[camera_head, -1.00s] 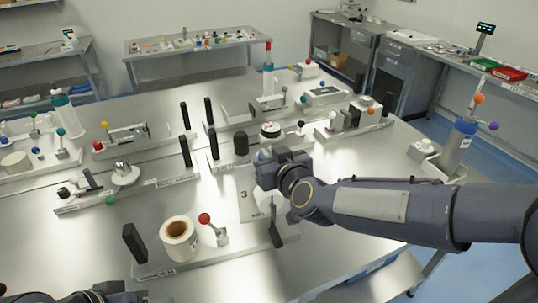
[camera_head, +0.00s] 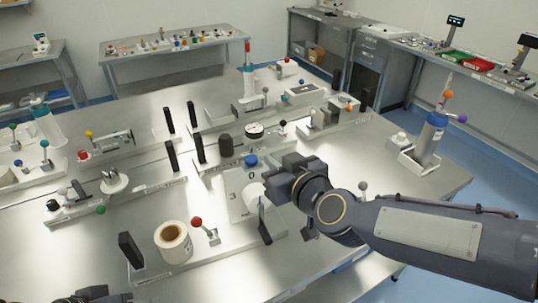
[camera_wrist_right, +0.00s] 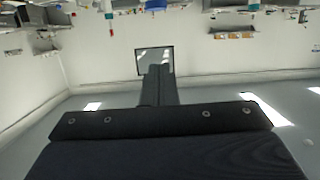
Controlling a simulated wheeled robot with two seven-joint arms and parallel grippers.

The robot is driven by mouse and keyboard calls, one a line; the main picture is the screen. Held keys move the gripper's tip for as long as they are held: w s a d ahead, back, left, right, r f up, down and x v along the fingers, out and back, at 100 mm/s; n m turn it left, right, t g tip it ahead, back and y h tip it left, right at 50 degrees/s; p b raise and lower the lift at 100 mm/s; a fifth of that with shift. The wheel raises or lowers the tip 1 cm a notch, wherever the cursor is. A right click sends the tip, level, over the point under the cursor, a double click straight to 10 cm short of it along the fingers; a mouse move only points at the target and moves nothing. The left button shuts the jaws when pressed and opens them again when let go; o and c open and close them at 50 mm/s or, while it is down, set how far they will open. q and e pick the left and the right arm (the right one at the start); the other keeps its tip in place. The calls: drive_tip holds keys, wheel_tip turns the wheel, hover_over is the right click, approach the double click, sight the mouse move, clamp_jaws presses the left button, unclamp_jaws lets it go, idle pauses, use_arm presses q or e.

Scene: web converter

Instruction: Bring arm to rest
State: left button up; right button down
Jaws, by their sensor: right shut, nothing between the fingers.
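My right arm (camera_head: 425,235) comes in from the right in the head view, over the front right of the steel table (camera_head: 340,250). Its wrist end, with the right gripper (camera_head: 272,188), reaches over a pale fixture plate (camera_head: 238,205) and partly covers it. The fingertips are hard to make out there. In the right wrist view the dark fingers (camera_wrist_right: 160,85) are together and empty, with wall and floor beyond. A dark part of my left arm (camera_head: 95,295) shows at the bottom left edge; the state of its gripper does not show.
A white roll (camera_head: 174,240) and a red-knobbed lever (camera_head: 204,230) stand on the front fixture. Black upright plates (camera_head: 130,250) and several knobbed fixtures crowd the table. A blue-banded bottle (camera_head: 432,135) stands at right.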

idle(0.4)
drive_tip(key=s+d+f+m+g, duration=0.2)
drive_tip(key=s+d+f, duration=0.2)
drive_tip(key=s, duration=0.3)
drive_tip(key=s+d+f+m+g+h+b, duration=0.1)
drive_tip(key=s+d+f+m+g, duration=0.1)
drive_tip(key=s+d+f, duration=0.3)
drive_tip(key=s+d+f+m+g+h+b, duration=0.1)
drive_tip(key=s+d+f+g, duration=0.3)
drive_tip(key=s, duration=0.6)
drive_tip(key=shift+d+f+m, duration=0.45)
drive_tip(key=shift+d+m, duration=0.15)
drive_tip(key=shift+d, duration=0.3)
